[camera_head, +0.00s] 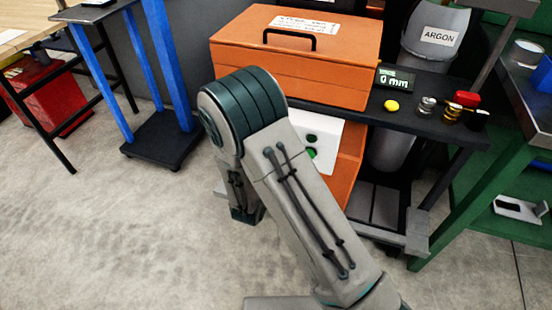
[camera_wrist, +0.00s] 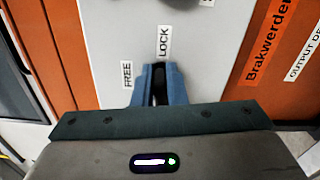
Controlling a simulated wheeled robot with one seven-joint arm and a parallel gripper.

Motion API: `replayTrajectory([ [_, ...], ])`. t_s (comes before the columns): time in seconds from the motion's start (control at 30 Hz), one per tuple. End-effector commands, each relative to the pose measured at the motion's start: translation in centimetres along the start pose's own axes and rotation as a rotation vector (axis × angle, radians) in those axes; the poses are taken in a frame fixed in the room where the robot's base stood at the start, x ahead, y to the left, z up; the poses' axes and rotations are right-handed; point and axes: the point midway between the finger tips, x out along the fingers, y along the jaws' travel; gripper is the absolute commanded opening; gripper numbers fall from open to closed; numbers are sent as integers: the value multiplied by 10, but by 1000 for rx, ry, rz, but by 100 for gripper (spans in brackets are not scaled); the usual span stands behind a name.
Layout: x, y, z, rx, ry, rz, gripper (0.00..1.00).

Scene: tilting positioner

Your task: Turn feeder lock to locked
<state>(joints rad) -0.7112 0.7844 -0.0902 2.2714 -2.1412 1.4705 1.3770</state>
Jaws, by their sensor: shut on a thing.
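The feeder lock (camera_wrist: 159,90) is a dark, narrow handle on a light grey panel (camera_wrist: 110,25). In the wrist view it stands upright, in line with the LOCK label (camera_wrist: 163,43) above it. The FREE label (camera_wrist: 127,75) is to its left. My gripper (camera_wrist: 158,70) is shut on the lock handle, with one blue finger on each side. The handle's lower part is hidden by my gripper. In the head view my arm hides the lock, and my fingers do not show.
The panel is on an orange machine (camera_head: 290,70) with a black top handle. To its right, a dark shelf (camera_head: 435,125) holds a display reading 0 mm, a yellow button and small parts. A grey ARGON cylinder (camera_head: 437,60) stands behind. Open floor lies at the left.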

Motion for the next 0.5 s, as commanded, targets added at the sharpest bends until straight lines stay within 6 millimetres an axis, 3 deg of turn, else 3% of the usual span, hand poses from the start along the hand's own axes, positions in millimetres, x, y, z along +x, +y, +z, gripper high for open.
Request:
replayTrajectory([
  [0.5,-1,-4,-1,166,2,-2,0],
])
